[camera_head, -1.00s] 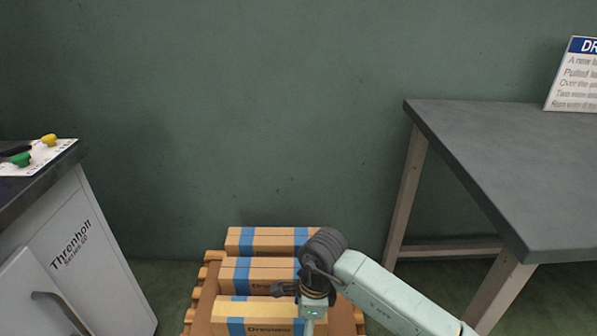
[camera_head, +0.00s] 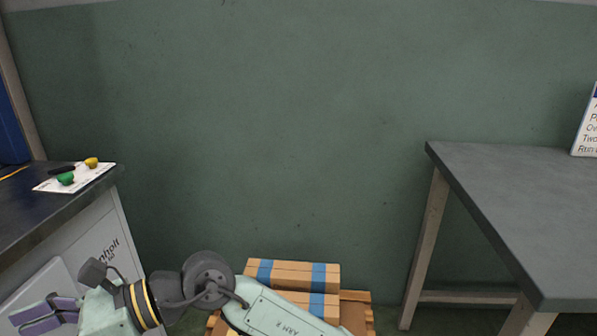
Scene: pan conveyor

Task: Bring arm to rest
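My arm (camera_head: 285,312) reaches across the bottom of the head view from the lower middle to the lower left, bent at a dark grey joint. My gripper (camera_head: 42,314) is at the lower left corner, with purple fingers pointing left, in front of the white cabinet. I see nothing held in it.
Cardboard boxes with blue bands (camera_head: 292,273) lie on a wooden pallet (camera_head: 357,297), partly behind my arm. A dark-topped cabinet (camera_head: 105,250) stands left, with a white sheet (camera_head: 95,176) and green and yellow pieces on top. A grey table (camera_head: 520,215) stands right. The wall between is clear.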

